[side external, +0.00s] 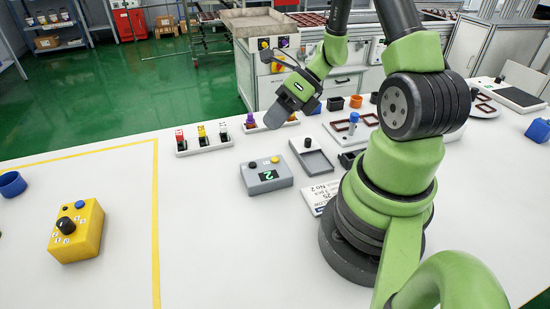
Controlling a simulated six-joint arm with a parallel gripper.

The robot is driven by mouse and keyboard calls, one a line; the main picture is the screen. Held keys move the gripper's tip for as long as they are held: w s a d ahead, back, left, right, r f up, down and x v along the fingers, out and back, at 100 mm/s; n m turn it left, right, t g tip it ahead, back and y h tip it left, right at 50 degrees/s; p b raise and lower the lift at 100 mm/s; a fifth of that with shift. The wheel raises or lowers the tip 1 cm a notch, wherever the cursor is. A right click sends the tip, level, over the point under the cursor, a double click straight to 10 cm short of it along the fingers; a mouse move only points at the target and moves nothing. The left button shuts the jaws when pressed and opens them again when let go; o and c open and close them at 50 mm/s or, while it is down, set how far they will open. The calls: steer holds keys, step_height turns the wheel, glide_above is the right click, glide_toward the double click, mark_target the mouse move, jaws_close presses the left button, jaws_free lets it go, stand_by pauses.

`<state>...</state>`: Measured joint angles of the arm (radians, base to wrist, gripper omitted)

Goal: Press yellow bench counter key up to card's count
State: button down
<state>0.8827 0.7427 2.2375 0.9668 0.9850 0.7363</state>
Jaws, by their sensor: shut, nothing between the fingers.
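The bench counter (266,177) is a grey box on the white table, left of my arm's base. On its top are a black key (252,165) and a yellow key (275,160). Its small display (268,175) shows a green digit that looks like a 2. The white printed card (318,196) lies right of the counter, partly hidden behind my arm; its small tilted print is hard to read. My gripper (270,121) is shut and empty, above and behind the counter in the picture, apart from the yellow key.
A yellow control box (77,231) with a black knob and blue button stands front left. The table's front middle is clear.

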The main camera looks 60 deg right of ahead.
mark_target(275, 157)
steer(key=shift+f, duration=3)
steer(key=shift+f, duration=0.1)
steer(key=shift+f, duration=0.3)
steer(key=shift+f, duration=0.4)
stand_by(0.4)
steer(key=shift+r, duration=0.85)
steer(key=shift+r, duration=2.5)
